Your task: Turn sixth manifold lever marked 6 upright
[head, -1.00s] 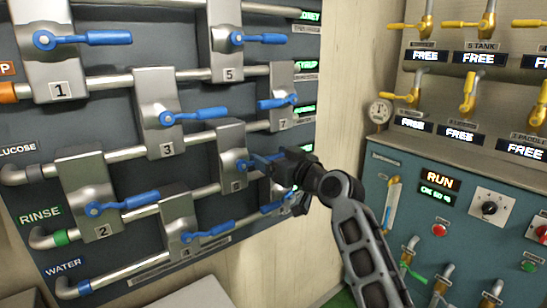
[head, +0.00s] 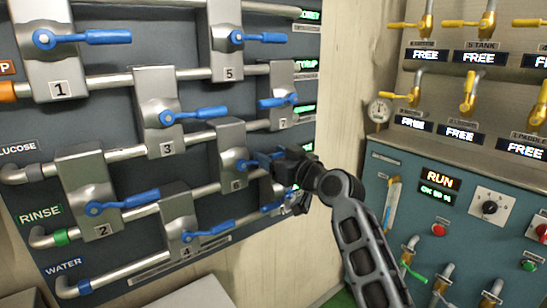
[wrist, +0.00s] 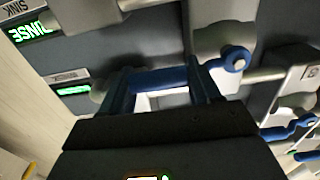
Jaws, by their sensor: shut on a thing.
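The manifold lever 6 has a grey metal block (head: 231,146) and a blue handle (head: 248,164) pointing right, close to level, in the head view. My gripper (head: 268,160) is at the handle's outer end and hides part of it. In the wrist view the blue handle (wrist: 160,79) runs from its round hub (wrist: 235,60) in between my gripper's two fingers (wrist: 163,85). The gripper is shut on the handle. The handle's far tip is partly hidden by a finger.
Lever 7 (head: 278,102) is just above my gripper, and another blue lever (head: 272,208) is just below it. Lever 4 (head: 205,230) is at lower left. A teal control cabinet (head: 400,180) stands to the right, beyond a pale wall strip (head: 345,100).

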